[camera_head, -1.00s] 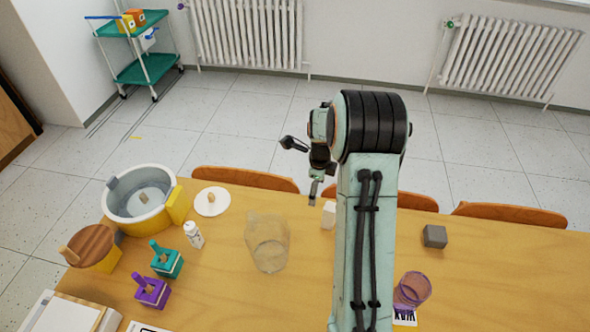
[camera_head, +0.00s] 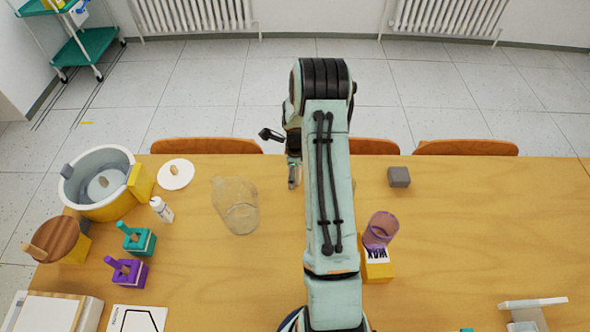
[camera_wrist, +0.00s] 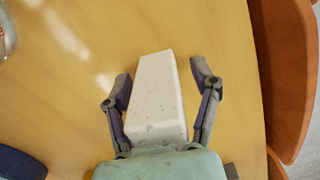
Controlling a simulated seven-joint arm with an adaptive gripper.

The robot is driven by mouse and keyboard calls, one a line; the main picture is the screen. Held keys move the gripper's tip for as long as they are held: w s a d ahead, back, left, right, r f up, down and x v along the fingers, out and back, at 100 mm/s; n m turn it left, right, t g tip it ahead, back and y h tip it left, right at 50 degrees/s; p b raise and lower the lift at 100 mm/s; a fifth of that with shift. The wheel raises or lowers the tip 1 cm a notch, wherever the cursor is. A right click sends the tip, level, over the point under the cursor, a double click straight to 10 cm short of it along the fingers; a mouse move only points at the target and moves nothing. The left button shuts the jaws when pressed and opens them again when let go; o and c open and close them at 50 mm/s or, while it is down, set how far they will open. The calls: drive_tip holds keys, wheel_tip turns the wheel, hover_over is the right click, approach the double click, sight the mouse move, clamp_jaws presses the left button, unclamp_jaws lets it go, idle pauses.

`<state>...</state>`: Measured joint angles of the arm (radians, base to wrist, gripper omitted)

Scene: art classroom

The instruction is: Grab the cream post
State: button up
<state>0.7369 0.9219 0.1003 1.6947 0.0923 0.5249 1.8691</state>
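The cream post (camera_wrist: 156,98) is a pale, speckled rectangular block, seen close up in the wrist view. It lies between the two fingers of my gripper (camera_wrist: 163,88). The fingers are spread, with a clear gap on the right side of the post and a narrower one on the left. Whether the left finger touches it I cannot tell. In the head view my gripper (camera_head: 293,177) is low near the table's far edge, and the post is hidden behind my arm.
A grey cube (camera_head: 399,177) and a purple cup (camera_head: 381,229) by a yellow WAX box (camera_head: 377,268) are to the right. Chairs (camera_head: 465,147) line the far edge.

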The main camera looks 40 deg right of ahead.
clamp_jaws()
